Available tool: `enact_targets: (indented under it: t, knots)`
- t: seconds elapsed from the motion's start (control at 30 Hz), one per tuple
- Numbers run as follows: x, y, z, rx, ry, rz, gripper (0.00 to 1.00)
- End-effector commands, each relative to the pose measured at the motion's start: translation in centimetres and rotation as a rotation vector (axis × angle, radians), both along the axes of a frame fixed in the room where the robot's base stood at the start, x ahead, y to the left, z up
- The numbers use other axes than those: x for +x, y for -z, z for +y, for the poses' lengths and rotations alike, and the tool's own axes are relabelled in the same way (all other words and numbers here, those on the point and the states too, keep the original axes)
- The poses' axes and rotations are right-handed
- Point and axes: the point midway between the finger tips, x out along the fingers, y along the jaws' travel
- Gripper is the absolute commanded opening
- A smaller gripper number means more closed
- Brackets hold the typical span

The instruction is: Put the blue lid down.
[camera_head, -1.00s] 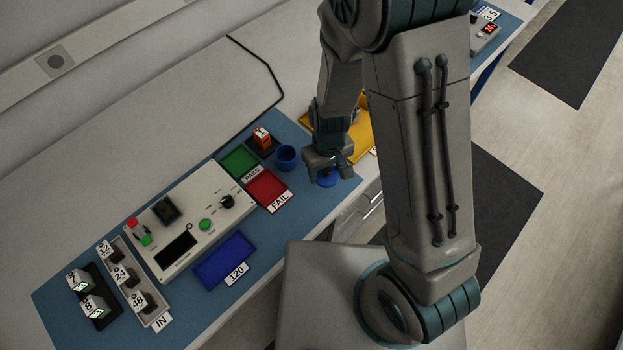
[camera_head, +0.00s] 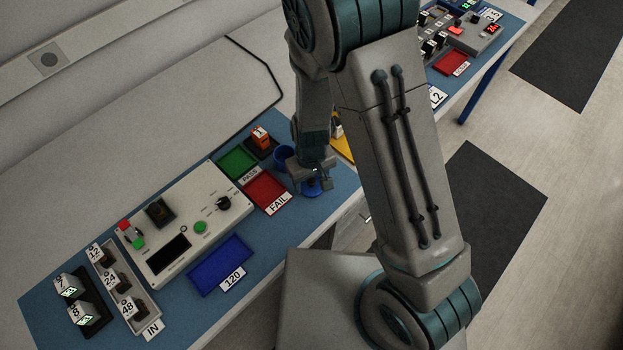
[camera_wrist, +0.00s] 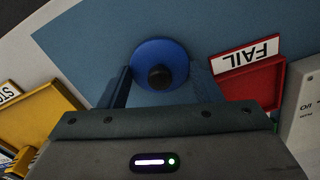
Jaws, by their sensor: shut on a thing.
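The blue lid (camera_head: 310,189) is a round disc at my gripper (camera_head: 313,178), over the blue mat just right of the red FAIL tray. In the wrist view the blue lid (camera_wrist: 161,54) shows from above, with a dark round knob at its middle and a finger of my gripper (camera_wrist: 160,82) on each side. My gripper is shut on the lid. I cannot tell whether the lid touches the mat. A blue cup (camera_head: 281,154) stands behind my gripper, partly hidden by it.
The red FAIL tray (camera_head: 265,190) and green PASS tray (camera_head: 237,163) lie to the left. An orange-topped block (camera_head: 260,137) stands behind. A yellow tray (camera_wrist: 45,115) shows in the wrist view. Bare blue mat (camera_head: 343,181) lies right of the lid.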

Motion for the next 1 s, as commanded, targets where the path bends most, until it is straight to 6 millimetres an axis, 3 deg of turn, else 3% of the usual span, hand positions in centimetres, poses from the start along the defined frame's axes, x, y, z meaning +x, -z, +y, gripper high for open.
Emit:
enact_targets:
  t: [0.13, 0.17, 0.2, 0.23, 0.63, 1.0]
  knots:
    - [0.0, 0.5, 0.0, 0.0, 0.0, 0.0, 0.36]
    - [0.0, 0.3, 0.0, 0.0, 0.0, 0.0, 0.66]
    - [0.0, 0.3, 0.0, 0.0, 0.0, 0.0, 0.77]
    - [0.0, 0.3, 0.0, 0.0, 0.0, 0.0, 0.8]
    - [0.0, -0.6, 0.1, 0.002, -0.001, -0.003, 0.8]
    - [0.1, -6.9, 0.1, 0.004, -0.002, -0.005, 0.8]
